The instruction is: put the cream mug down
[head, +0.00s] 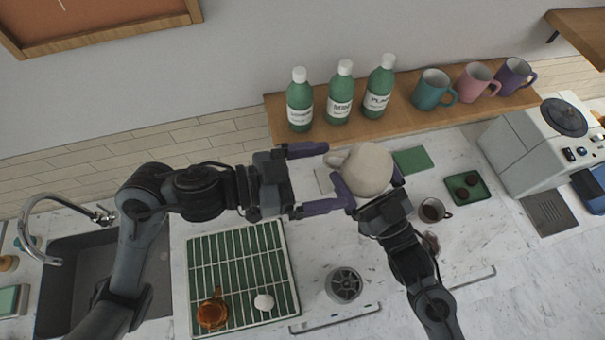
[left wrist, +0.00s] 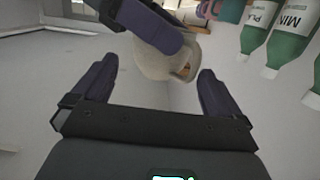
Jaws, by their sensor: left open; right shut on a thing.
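The cream mug (head: 366,168) is held up in the air right of centre in the head view, with its handle pointing left. My right gripper (head: 369,181) is shut on it, with purple fingers on either side of its body. My left gripper (head: 322,179) is open and empty, its fingertips pointing at the mug's handle side. In the left wrist view the mug (left wrist: 155,65) shows beyond my open left fingers (left wrist: 156,72), with a finger of my right gripper (left wrist: 150,28) across it. Whether my left fingers touch the mug, I cannot tell.
A shelf (head: 400,115) behind carries green bottles (head: 340,95) and several coloured mugs (head: 434,88). Below are a drying rack (head: 245,275), a round grinder-like device (head: 345,285), a dark-filled cup (head: 433,210), a green tray (head: 468,188) and a coffee machine (head: 525,150). A sink (head: 80,270) is left.

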